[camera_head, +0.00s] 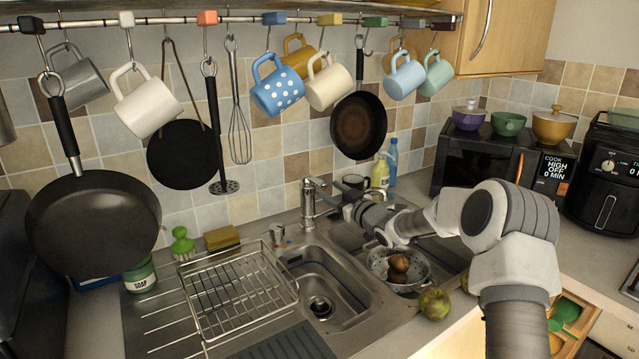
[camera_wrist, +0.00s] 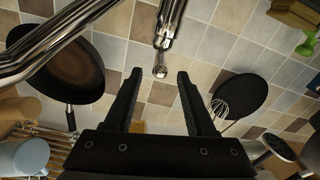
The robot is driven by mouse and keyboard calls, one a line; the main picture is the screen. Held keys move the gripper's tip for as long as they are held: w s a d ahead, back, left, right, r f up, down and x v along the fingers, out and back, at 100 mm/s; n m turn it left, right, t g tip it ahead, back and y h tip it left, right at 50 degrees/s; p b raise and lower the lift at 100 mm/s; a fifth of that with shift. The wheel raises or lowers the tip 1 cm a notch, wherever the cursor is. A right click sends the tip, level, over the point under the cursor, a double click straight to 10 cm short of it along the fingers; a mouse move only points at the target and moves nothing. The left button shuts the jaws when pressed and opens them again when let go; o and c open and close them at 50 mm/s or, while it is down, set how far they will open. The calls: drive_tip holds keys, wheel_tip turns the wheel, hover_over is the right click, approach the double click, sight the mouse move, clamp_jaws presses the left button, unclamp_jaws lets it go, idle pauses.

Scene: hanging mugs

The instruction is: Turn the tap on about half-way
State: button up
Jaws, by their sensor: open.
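The chrome tap (camera_head: 308,204) stands upright behind the sink, with its spout reaching right in the head view. In the wrist view a thick chrome pipe (camera_wrist: 45,45) crosses the upper left, and a slimmer chrome part of the tap (camera_wrist: 168,28) comes down from the top edge. Its small rounded end lies between the fingertips, with space on both sides and no clear contact. My gripper (camera_wrist: 159,76) is open and empty.
A steel sink (camera_head: 322,285) with a wire dish rack (camera_head: 238,290) lies in front. A colander (camera_head: 412,276) holding brown produce sits under my arm, near an apple (camera_head: 434,304). Bottles (camera_head: 381,172) stand behind. Mugs and pans, including a dark pan (camera_head: 358,125), hang above.

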sight(319, 183)
drive_tip(key=shift+x, duration=3.1)
clamp_jaws()
